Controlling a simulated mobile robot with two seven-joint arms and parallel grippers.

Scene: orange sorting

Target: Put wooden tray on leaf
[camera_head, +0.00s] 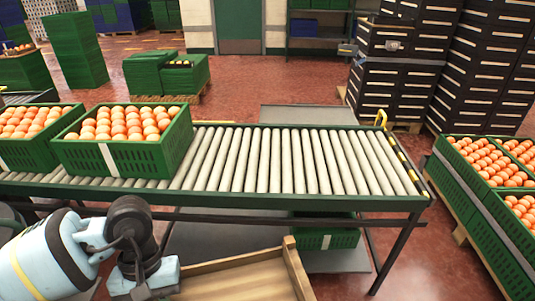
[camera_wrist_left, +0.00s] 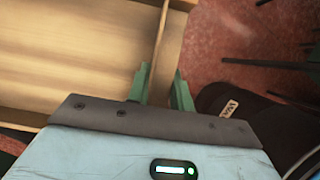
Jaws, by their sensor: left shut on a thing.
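The wooden tray (camera_head: 240,278) is at the bottom centre of the head view, in front of the roller conveyor, with its near part cut off by the frame. It also shows in the left wrist view (camera_wrist_left: 75,50), light brown, with raised walls. My left gripper (camera_wrist_left: 161,84) is shut on one of its walls, with a green finger on each side. In the head view my left arm comes in at the bottom left; its fingertips do not show. No leaf can be made out, and my right gripper is not in view.
The roller conveyor (camera_head: 265,165) crosses the head view. A green crate of oranges (camera_head: 150,153) stands on its left part; its right rollers are bare. More orange crates (camera_head: 470,215) stand at the right. A green crate (camera_head: 325,239) lies below the conveyor.

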